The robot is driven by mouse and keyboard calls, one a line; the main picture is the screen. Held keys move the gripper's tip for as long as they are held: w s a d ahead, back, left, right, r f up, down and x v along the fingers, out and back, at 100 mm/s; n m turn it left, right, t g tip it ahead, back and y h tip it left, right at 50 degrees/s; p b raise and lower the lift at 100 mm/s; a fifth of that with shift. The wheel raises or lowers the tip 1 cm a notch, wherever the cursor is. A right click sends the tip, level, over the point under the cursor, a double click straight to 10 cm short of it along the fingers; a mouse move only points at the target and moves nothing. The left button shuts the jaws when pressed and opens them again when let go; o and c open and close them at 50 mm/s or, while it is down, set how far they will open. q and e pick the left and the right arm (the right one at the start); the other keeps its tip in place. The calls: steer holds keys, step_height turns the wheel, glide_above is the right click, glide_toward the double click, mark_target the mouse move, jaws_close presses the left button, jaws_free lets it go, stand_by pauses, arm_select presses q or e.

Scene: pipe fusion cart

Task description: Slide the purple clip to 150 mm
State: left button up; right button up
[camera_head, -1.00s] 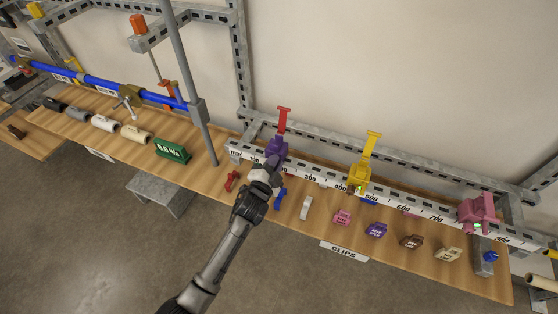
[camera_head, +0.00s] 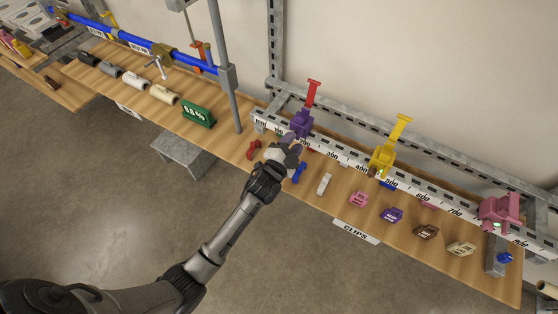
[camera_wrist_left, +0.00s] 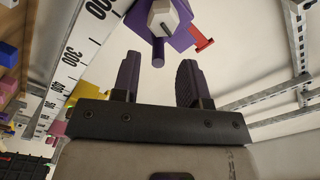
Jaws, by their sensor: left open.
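The purple clip (camera_head: 301,124) with a red upright tab sits on the white ruler rail (camera_head: 352,158), left of the 300 mark. Its exact reading is not legible in the head view. In the left wrist view the purple clip (camera_wrist_left: 176,38) shows beyond the fingertips, with a pale block and a purple peg, beside the 200 mark on the ruler (camera_wrist_left: 58,85). My left gripper (camera_head: 291,145) is just in front of the clip; its fingers (camera_wrist_left: 157,78) are open with nothing between them. My right gripper is not in view.
A yellow clip (camera_head: 383,158) and a pink clip (camera_head: 497,211) sit further right on the rail. Several small loose clips, including a pink one (camera_head: 358,199), lie on the wooden shelf below. A grey post (camera_head: 224,80) stands left of the rail. A green display (camera_head: 198,114) is further left.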

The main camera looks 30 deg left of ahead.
arm_select(q)
steer(key=s, duration=1)
steer(key=shift+s+d+p, duration=0.2)
steer(key=shift+s+p, duration=0.1)
